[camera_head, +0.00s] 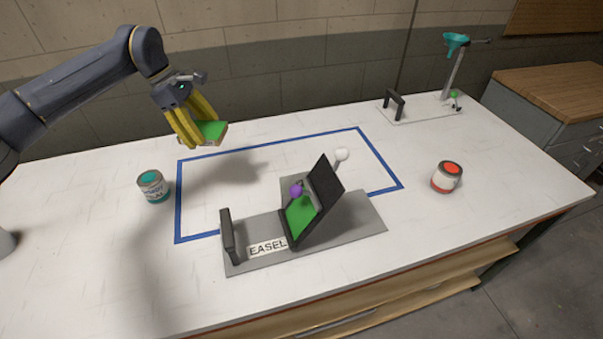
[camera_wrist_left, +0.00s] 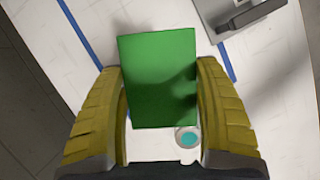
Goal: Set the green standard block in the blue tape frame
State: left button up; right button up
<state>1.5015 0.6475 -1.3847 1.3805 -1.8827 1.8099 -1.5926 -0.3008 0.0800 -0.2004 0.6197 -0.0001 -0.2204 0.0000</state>
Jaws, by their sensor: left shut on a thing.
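The green standard block (camera_head: 211,130) is held in the air by my left gripper (camera_head: 193,128), above the back left part of the table. In the left wrist view the block's green face (camera_wrist_left: 158,75) shows between the two yellow fingers (camera_wrist_left: 165,100), which are shut on its sides. The blue tape frame (camera_head: 281,145) is a large rectangle on the white table. The block is above and near its back left corner, clear of the table. My right gripper is not in view.
A grey easel base (camera_head: 355,222) with a black handle and a tilted green-faced panel (camera_head: 300,216) covers the frame's front edge. A teal-topped can (camera_head: 153,187) stands left of the frame, a red-topped can (camera_head: 446,178) to the right. A funnel stand (camera_head: 452,75) is at the back right.

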aim_at(226, 187)
pick_arm(q)
jog(key=shift+w+d+f, duration=0.15)
jog(key=shift+w+d, duration=0.05)
jog(key=shift+d, duration=0.15)
notch_tip(226, 187, down, 20)
jog(key=shift+r, duration=0.15)
dwell(0.5)
jog(key=shift+f, duration=0.2)
jog(key=o, duration=1.2)
jog(key=shift+r, duration=0.15)
jog(key=v, duration=1.2)
jog(key=shift+d+r, duration=0.1)
